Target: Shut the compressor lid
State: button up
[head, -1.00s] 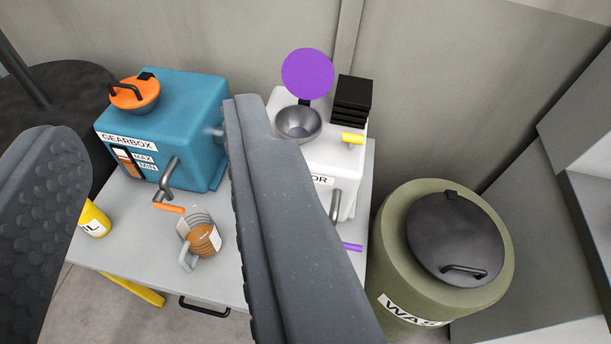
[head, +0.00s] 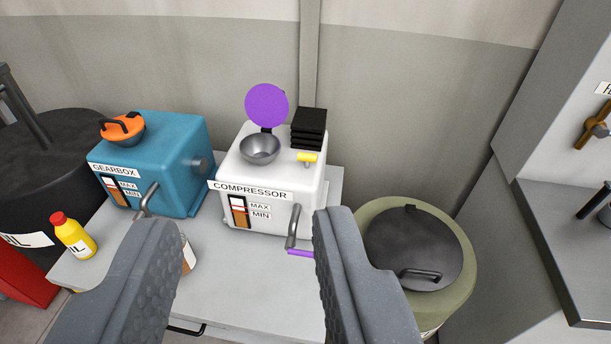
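The white compressor (head: 290,179) stands on the grey table, with a label and a MAX/MIN level gauge on its front. Its round purple lid (head: 267,105) stands upright, open, behind the metal filler bowl (head: 260,149).
A yellow oil bottle (head: 74,236) and a partly hidden jug (head: 188,252) are on the table (head: 255,285). A green waste barrel (head: 452,290) stands right.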

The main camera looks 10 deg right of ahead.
aim_at(266, 105)
jog(key=z, duration=0.05)
jog(key=i, duration=1.05)
jog(key=z, duration=2.9)
jog(key=k, duration=1.35)
jog(key=u, duration=0.15)
